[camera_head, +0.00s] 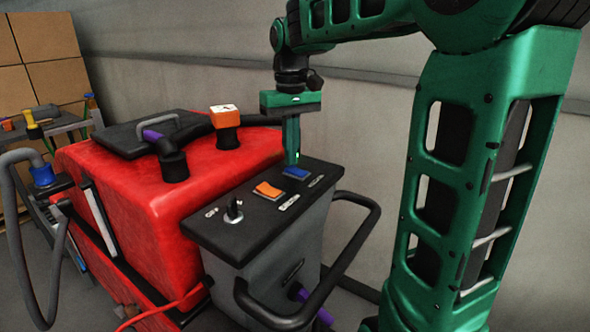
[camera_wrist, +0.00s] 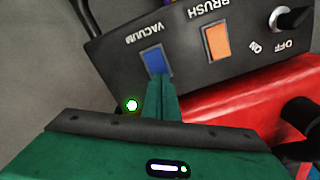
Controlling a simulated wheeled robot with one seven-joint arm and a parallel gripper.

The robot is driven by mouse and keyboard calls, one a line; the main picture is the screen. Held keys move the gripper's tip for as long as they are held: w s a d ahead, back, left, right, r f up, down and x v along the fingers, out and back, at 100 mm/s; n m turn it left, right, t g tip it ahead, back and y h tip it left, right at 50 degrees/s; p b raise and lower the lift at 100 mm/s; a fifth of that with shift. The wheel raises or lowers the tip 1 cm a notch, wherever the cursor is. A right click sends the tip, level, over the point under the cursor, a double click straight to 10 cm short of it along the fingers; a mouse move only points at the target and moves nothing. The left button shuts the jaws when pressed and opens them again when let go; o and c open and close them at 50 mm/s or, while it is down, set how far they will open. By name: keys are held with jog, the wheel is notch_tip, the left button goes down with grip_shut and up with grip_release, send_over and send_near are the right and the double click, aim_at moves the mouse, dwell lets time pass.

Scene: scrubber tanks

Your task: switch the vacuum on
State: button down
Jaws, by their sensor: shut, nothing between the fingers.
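The blue vacuum switch (camera_head: 296,173) sits on the black control panel (camera_head: 245,225), near its far right corner. In the wrist view the blue switch (camera_wrist: 153,62) has the label VACUUM beside it. My gripper (camera_head: 291,161) points down with its fingers shut and empty. Its fingertips (camera_wrist: 159,78) are at the near edge of the blue switch in the wrist view; I cannot tell whether they touch it. I cannot tell whether the switch is pressed.
The orange brush switch (camera_head: 268,190) is beside the blue one. The red scrubber tank (camera_head: 130,190) stands behind the panel, with an orange-capped post (camera_head: 226,125). A black handle (camera_head: 345,260) curves around the front.

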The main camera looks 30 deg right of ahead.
jog(key=shift+f, duration=0.45)
dwell(0.3)
jog(key=shift+r, duration=0.1)
notch_tip(320, 180, up, 7)
dwell(0.8)
jog(key=shift+s, duration=0.15)
dwell(0.4)
